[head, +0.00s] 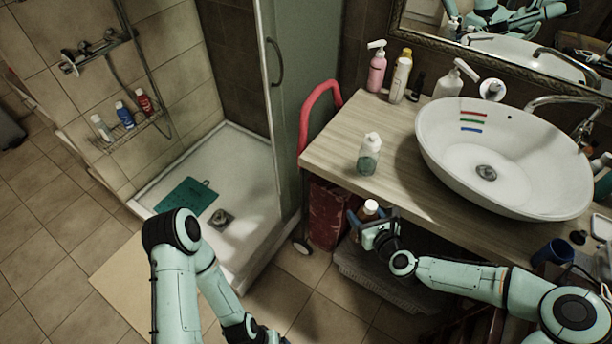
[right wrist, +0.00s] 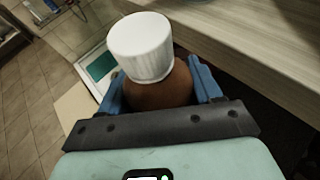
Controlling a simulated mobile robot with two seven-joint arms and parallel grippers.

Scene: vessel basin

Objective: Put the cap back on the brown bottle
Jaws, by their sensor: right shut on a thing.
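The brown bottle (head: 367,215) is held in my right gripper (head: 375,222), in front of the counter's front edge. In the right wrist view the blue fingers close on both sides of the brown bottle (right wrist: 160,95). A white ribbed cap (right wrist: 141,48) sits over the bottle's top in that view, hiding the neck; I cannot tell whether it is screwed tight. The cap (head: 371,205) shows small and pale in the head view. My left arm comes in at the bottom left; its gripper lies beyond the frame.
The wooden counter (head: 335,150) carries a clear pump bottle (head: 369,157) with green liquid, several toiletries at the back, and a white basin (head: 545,195). A blue cup (head: 553,252) stands at the right. A basket (head: 385,285) is below.

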